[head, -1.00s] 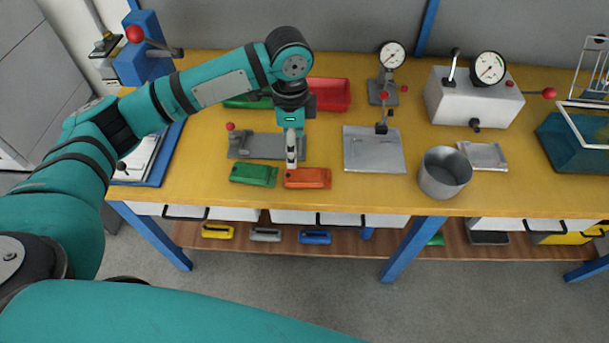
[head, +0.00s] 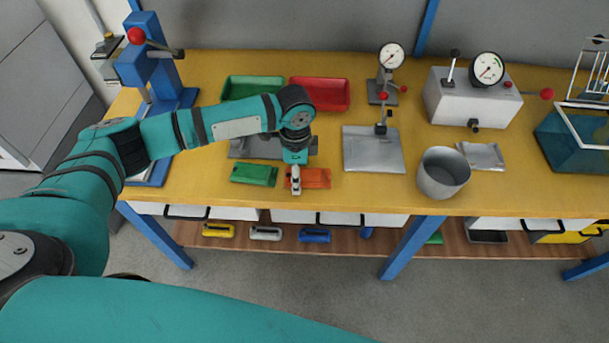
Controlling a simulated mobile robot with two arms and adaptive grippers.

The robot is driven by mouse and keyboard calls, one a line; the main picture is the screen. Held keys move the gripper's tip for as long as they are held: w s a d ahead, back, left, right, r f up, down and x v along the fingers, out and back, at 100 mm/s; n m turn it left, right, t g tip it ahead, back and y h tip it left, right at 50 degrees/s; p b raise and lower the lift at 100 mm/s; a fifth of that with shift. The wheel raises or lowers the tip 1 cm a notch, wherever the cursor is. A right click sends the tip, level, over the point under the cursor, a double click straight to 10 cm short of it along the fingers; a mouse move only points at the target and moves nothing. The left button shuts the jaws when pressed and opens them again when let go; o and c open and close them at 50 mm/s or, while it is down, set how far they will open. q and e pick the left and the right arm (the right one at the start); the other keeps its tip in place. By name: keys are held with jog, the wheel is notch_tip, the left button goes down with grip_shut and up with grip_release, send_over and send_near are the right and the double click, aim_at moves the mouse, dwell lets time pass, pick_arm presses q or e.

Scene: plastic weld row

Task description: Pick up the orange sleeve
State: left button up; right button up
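The orange sleeve (head: 317,178) is a short, flat orange piece lying on the yellow bench near its front edge. My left gripper (head: 295,190) points down over the left part of the sleeve and hides some of it. I cannot tell whether its fingers touch the sleeve or how far apart they are. My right gripper is not in view.
A green piece (head: 254,174) lies just left of the sleeve. A grey plate (head: 374,150) and a metal cup (head: 442,176) stand to the right. Green (head: 252,84) and red (head: 326,93) trays sit behind my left arm.

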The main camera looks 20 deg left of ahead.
pick_arm(q)
jog(key=c, duration=1)
jog(key=shift+o, duration=0.2)
jog(key=shift+r, duration=0.15)
jog(key=shift+r, duration=0.6)
notch_tip(320, 180, up, 2)
jog(key=shift+r+b, duration=0.1)
jog(key=shift+b, duration=0.2)
jog(key=s+d, duration=0.3)
jog(key=s, duration=0.4)
jog(key=s+d+r+b, duration=0.1)
jog(key=s+d, duration=0.2)
jog(key=s, duration=0.4)
jog(key=shift+s+d+r, duration=0.2)
jog(key=shift+s+d, duration=0.05)
jog(key=shift+s, duration=0.1)
